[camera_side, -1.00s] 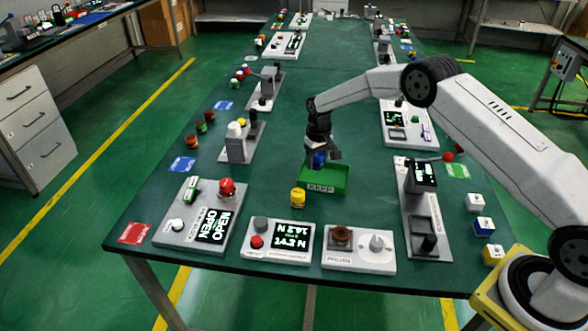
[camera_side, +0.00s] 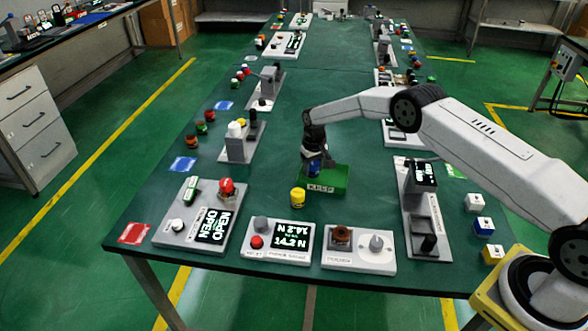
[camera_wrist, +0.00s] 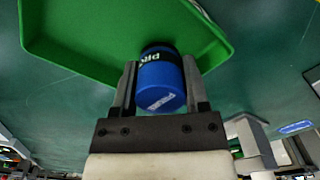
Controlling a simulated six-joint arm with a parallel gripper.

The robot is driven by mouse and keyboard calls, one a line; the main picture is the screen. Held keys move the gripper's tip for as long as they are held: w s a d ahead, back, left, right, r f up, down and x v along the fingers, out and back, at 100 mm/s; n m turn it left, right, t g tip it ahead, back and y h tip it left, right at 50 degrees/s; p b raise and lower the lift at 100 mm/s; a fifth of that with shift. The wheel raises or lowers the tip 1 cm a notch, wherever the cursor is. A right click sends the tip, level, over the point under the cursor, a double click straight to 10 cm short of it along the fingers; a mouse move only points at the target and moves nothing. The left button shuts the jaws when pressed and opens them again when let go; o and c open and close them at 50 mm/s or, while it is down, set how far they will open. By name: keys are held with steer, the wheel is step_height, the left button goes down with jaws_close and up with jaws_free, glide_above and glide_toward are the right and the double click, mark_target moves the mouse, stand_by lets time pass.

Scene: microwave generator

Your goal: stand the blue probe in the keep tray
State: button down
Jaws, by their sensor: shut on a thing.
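The blue probe (camera_wrist: 162,84) is a short blue cylinder with a dark band and white lettering. My gripper (camera_wrist: 160,88) is shut on it, one finger on each side, in the wrist view. In the side view my gripper (camera_side: 314,168) is at the left part of the green keep tray (camera_side: 335,182), and the probe shows only partly. In the wrist view the tray (camera_wrist: 95,35) lies beyond the probe, whose far end overlaps the tray's rim in the picture. I cannot tell whether the probe touches the tray floor.
A yellow cylinder (camera_side: 298,197) stands just in front of the tray. The display box (camera_side: 279,241) and the knob box (camera_side: 358,250) are near the table's front edge. A grey stand (camera_side: 424,215) is to the right. Bare table lies left of the tray.

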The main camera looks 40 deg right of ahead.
steer(key=shift+f, duration=0.45)
steer(key=shift+f, duration=0.15)
steer(key=shift+c, duration=0.5)
jaws_free()
steer(key=shift+r, duration=6.15)
